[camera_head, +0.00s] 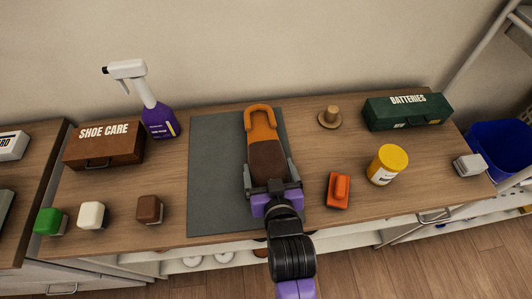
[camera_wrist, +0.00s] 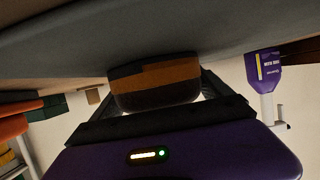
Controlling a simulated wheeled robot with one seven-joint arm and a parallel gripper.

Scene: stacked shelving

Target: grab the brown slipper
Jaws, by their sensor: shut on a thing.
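The brown slipper (camera_head: 267,158) lies lengthwise on a grey mat (camera_head: 214,170), with an orange-brown open end toward the wall and a darker brown end toward me. My gripper (camera_head: 269,182) is at the slipper's near end, one finger on each side, shut on it. In the wrist view the slipper (camera_wrist: 156,84) shows as a brown and dark band between the fingers of my gripper (camera_wrist: 160,98), close to the grey mat (camera_wrist: 170,35). I cannot tell whether the slipper touches the mat.
Left are a purple spray bottle (camera_head: 154,110), a brown shoe care box (camera_head: 104,146) and a brown block (camera_head: 149,208).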

